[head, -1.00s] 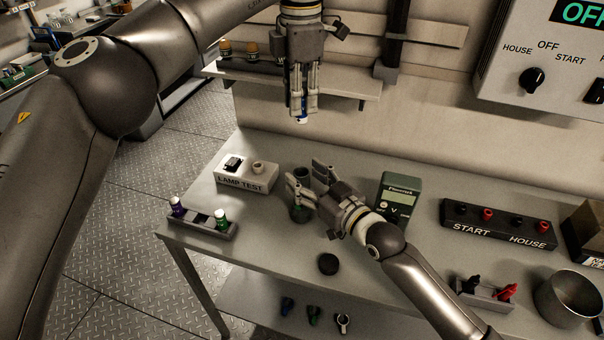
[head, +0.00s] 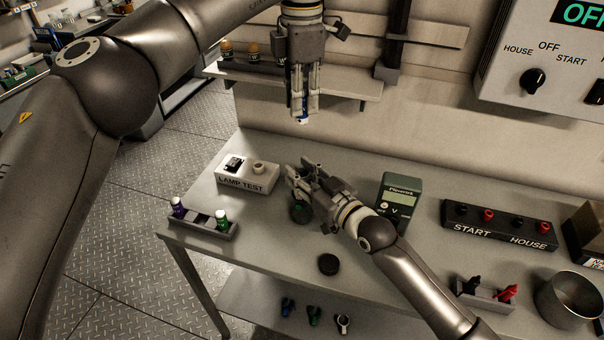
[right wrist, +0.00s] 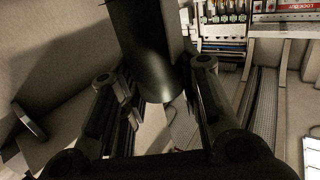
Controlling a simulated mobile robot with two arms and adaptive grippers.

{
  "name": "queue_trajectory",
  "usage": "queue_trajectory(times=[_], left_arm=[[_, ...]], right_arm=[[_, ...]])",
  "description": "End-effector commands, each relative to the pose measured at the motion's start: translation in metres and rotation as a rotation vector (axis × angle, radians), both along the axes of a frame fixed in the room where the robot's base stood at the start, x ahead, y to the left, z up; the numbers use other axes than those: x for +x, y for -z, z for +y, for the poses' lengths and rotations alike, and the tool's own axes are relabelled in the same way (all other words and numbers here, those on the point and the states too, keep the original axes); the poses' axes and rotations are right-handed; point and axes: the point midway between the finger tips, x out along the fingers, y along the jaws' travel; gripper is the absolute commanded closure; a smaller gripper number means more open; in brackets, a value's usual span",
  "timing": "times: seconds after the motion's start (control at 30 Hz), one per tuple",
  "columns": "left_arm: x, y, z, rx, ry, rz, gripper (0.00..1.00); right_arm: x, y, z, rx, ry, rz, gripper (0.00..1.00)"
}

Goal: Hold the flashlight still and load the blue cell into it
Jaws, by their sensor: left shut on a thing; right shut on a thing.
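My left gripper (head: 301,113) points down above the bench and is shut on the blue cell (head: 303,121); only the cell's blue and white lower end shows below the fingers. The dark flashlight (head: 300,213) stands on the bench below it, its lower part visible. My right gripper (head: 299,175) comes from the right and is shut on the flashlight's upper part, hiding its open top in the head view. In the right wrist view the flashlight is a large dark cylinder (right wrist: 146,50) between the fingers. The blue cell is apart from the flashlight.
A lamp test box (head: 246,180) stands behind left of the flashlight. A cell rack (head: 198,226) with a purple and a green cell is at the front left edge. A black round cap (head: 329,264) lies in front. A meter (head: 397,198) stands to the right.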

Motion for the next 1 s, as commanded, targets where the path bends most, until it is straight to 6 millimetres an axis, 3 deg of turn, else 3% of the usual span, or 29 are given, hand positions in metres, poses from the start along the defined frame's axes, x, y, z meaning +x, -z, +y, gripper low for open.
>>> queue_trajectory(times=[0.13,0.3,0.43,1.0], left_arm=[[0.000,0.009,0.000,0.001,0.000,0.004,1.00],[0.000,0.048,0.000,0.003,0.001,0.007,1.00],[0.000,0.065,0.000,0.002,0.000,0.001,1.00],[0.000,0.073,0.000,0.002,-0.001,0.000,1.00]], right_arm=[[0.000,0.000,0.000,0.000,0.000,0.000,1.00],[0.000,0.000,0.000,0.000,0.000,0.000,1.00],[0.000,0.000,0.000,0.000,0.000,0.000,1.00],[0.000,0.000,0.000,0.000,0.000,0.001,1.00]])
